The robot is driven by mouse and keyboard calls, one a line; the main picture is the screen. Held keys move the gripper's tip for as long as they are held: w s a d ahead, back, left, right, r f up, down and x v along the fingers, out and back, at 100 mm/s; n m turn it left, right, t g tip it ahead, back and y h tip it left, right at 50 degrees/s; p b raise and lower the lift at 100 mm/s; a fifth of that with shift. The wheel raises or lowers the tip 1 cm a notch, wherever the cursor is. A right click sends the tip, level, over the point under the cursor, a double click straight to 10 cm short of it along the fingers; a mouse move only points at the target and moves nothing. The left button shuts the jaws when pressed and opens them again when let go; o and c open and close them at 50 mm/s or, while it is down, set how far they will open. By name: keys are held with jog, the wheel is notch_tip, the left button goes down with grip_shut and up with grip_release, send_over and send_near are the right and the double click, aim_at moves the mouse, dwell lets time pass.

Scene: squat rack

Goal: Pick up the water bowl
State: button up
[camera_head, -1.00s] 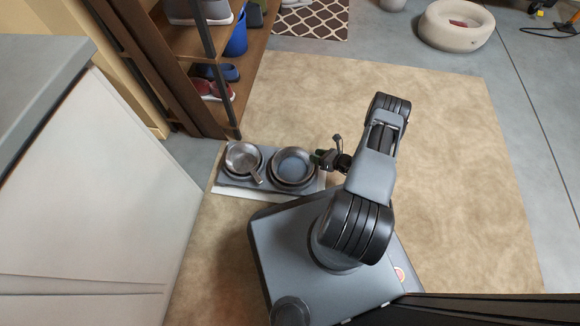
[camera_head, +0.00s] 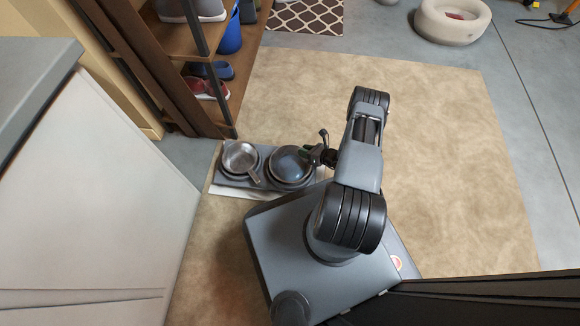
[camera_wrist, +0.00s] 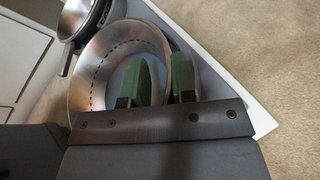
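The water bowl (camera_head: 287,165) is the right-hand round metal bowl at the low feeding stand. It looks tilted out of its round holder. The wrist view shows its steel inside (camera_wrist: 98,74) with a row of dark marks. My gripper (camera_head: 311,155) is at the bowl's right rim. In the wrist view my gripper (camera_wrist: 163,75) has one green finger inside the bowl and the other outside, with the bowl's wall pinched between them. The gripper base hides the near part of the bowl.
The feeding stand (camera_head: 229,180) also holds a second metal bowl (camera_head: 240,158) with a handled scoop. A shoe rack (camera_head: 215,115) stands behind at the left, and a white cabinet (camera_head: 110,180) at the left. The beige rug (camera_head: 440,150) is clear to the right.

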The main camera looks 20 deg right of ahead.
grip_shut()
jog(key=shift+a, duration=0.1)
jog(key=shift+r, duration=0.15)
